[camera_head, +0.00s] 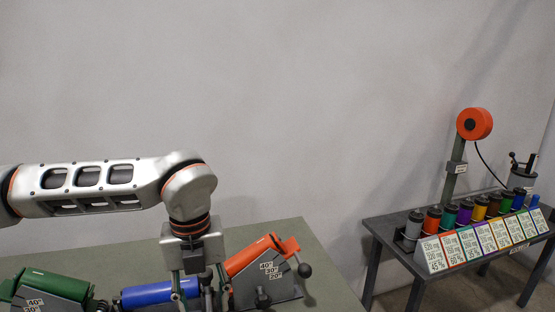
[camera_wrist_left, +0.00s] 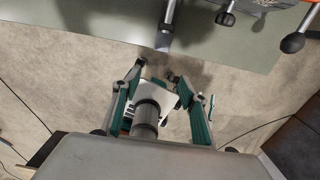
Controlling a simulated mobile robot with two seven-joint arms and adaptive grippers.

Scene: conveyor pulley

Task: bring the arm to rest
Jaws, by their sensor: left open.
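My left arm (camera_head: 110,188) comes in from the left in the head view and bends down at its wrist. My left gripper (camera_head: 200,290) points down in front of the blue roller (camera_head: 150,293) and hides part of it. In the left wrist view its fingers (camera_wrist_left: 157,70) are spread apart near the grey-green table's edge. A grey cylinder and a white piece (camera_wrist_left: 148,112) show between the fingers; I cannot tell whether they are below the gripper or part of me. My right gripper is not in view.
A green roller unit (camera_head: 52,288) and an orange roller unit (camera_head: 255,258) with angle labels stand on the grey-green table (camera_head: 315,245). At right, a dark table (camera_head: 385,228) holds several coloured cylinders, labelled cards and a post with an orange wheel (camera_head: 474,124).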

